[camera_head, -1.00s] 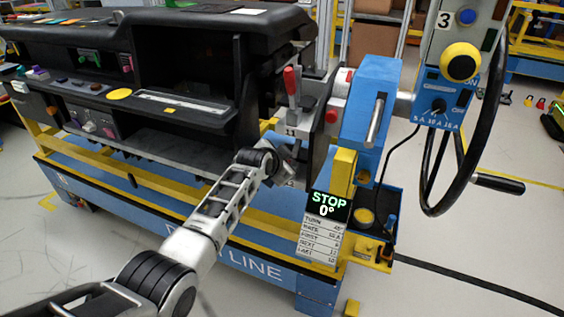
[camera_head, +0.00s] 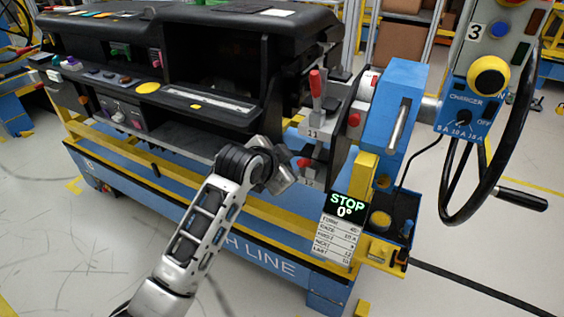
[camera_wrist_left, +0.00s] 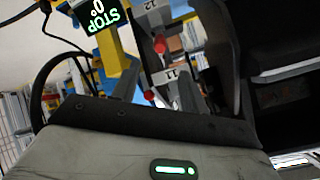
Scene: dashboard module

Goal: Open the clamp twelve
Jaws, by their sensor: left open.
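Clamp twelve, low on the right end of the dashboard module, shows its "12" label plate (camera_wrist_left: 151,8) at the top of the tilted left wrist view. A red tip (camera_wrist_left: 160,45) shows just under that plate; in the head view a red tip (camera_head: 304,163) shows below the "11" label. Clamp eleven (camera_head: 312,134) is just above, with its red-handled lever (camera_head: 315,85) upright. My left gripper (camera_head: 284,180) is open and empty, just left of and slightly below the lower red tip, apparently not touching it. Most of clamp twelve's body is hidden in the head view.
The black dashboard module (camera_head: 200,55) fills the left. A blue upright block (camera_head: 398,110) stands right of the clamps, with a "STOP 0°" display (camera_head: 346,206) below. A black handwheel (camera_head: 447,190) is farther right. A blue-and-yellow line frame (camera_head: 130,180) runs below.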

